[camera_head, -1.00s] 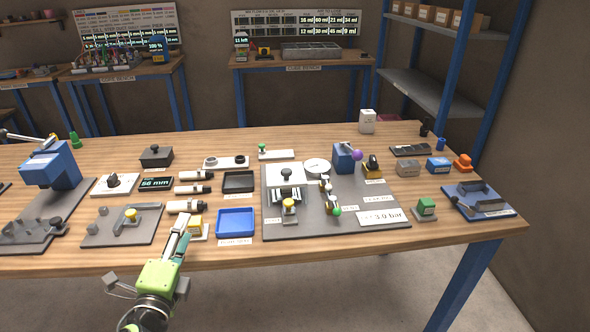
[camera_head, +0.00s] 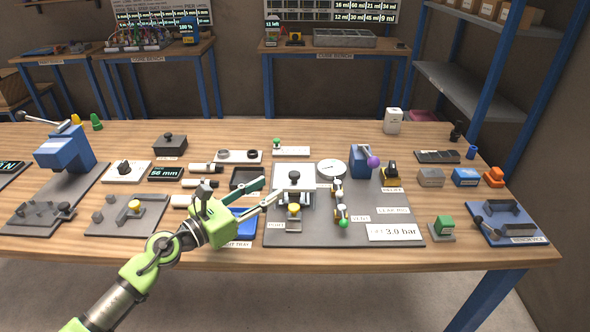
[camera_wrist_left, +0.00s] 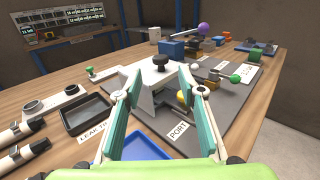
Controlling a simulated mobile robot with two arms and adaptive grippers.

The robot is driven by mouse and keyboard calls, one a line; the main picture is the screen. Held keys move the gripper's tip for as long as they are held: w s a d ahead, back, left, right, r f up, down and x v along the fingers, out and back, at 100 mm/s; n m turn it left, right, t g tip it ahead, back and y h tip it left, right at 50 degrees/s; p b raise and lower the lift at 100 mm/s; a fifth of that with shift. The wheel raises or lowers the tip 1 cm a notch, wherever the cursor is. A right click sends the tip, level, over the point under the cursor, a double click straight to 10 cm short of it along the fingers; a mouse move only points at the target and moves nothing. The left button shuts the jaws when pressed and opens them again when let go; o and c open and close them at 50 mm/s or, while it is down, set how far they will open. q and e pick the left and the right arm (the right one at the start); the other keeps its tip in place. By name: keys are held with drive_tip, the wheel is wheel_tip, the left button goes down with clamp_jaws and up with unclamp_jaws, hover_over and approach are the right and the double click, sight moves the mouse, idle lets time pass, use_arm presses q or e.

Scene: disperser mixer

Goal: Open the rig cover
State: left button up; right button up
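The rig is a grey plate (camera_head: 275,236) in the middle of the bench, with a white cover (camera_head: 291,171) that carries a black knob (camera_head: 294,175). The cover looks closed. In the left wrist view the white cover (camera_wrist_left: 142,82) and its black knob (camera_wrist_left: 160,60) stand straight ahead, beyond the fingertips. My left gripper (camera_head: 271,188) is open and empty, just left of the cover, with its fingers pointing at it. It also shows in the left wrist view (camera_wrist_left: 158,78), with its fingers wide apart. My right gripper is not in view.
On the rig plate stand a round gauge (camera_head: 332,168), a green-tipped valve (camera_head: 342,222), a blue block (camera_head: 360,160) and a yellow-topped port (camera_head: 293,210). A blue tray (camera_head: 243,230) lies under my left gripper. A black tray (camera_wrist_left: 88,112) lies left of the rig.

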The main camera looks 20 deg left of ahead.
sight(290, 176)
use_arm(q)
drive_tip(key=p+x, duration=0.1)
drive_tip(key=x, duration=0.8)
drive_tip(key=shift+w+d, duration=0.15)
drive_tip(key=shift+w, duration=0.05)
drive_tip(key=shift+w+d+f, duration=0.1)
drive_tip(key=shift+w+d, duration=0.1)
drive_tip(key=shift+w, duration=0.1)
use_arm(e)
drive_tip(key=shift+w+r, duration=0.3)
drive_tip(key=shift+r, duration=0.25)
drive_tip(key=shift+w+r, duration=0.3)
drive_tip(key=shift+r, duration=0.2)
